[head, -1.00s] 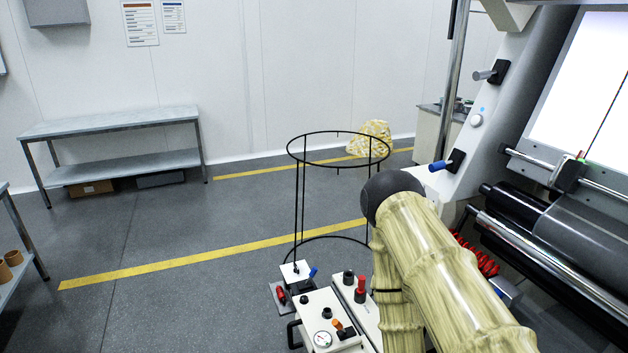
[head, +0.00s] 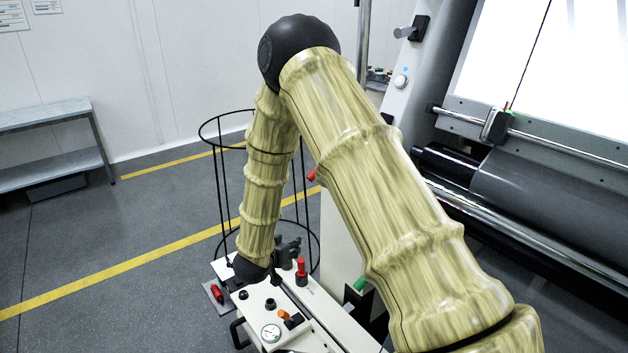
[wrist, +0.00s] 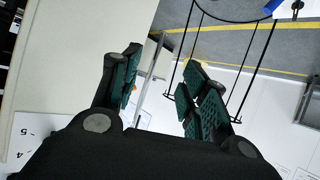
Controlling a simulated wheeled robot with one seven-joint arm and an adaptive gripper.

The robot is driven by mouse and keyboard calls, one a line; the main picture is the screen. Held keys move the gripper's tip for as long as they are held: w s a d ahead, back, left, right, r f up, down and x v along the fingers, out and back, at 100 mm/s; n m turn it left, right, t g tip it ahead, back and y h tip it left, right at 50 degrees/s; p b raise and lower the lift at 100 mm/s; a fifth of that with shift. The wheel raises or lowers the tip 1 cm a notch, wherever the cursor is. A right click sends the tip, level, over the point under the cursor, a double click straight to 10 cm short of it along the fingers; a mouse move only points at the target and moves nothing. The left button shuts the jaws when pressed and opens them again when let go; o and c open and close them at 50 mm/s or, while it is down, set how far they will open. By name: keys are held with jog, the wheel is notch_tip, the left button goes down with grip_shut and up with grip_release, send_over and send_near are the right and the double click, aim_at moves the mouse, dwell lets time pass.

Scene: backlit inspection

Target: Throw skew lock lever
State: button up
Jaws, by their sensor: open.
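No lever is labelled, so I cannot tell which one is the skew lock lever. A grey-handled lever (head: 405,32) on a black plate stands on the machine's side frame in the head view. A small blue handle (wrist: 272,5) shows at the wrist view's top edge, beside a white plate (wrist: 290,10). My gripper (head: 288,248) is low over the white bench units in the head view, partly hidden by my arm. In the wrist view my gripper (wrist: 165,88) has its fingers apart, with nothing between them.
A white unit (head: 275,305) with a gauge (head: 270,332) and a red knob (head: 301,267) stands close to my gripper. A black wire hoop stand (head: 218,170) is behind my forearm. The machine's rollers (head: 540,195) fill the right. Open floor (head: 110,230) lies left.

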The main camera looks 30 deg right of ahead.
jog(key=w+d+r+m+g+h, duration=0.1)
jog(key=w+d+r+m, duration=0.1)
jog(key=r, duration=0.3)
jog(key=w+d+r+m+g+h, duration=0.1)
jog(key=w+r+m+h, duration=0.1)
jog(key=r, duration=0.4)
jog(key=m+g+b, duration=0.1)
jog(key=m+g, duration=0.2)
jog(key=m, duration=0.1)
send_near(310, 175)
jog(key=d, duration=0.1)
jog(key=shift+h, duration=0.3)
jog(key=x, duration=1)
jog(key=shift+w+d+f+p, duration=0.15)
jog(key=shift+f+p, duration=0.15)
jog(key=shift+f, duration=0.25)
grip_shut()
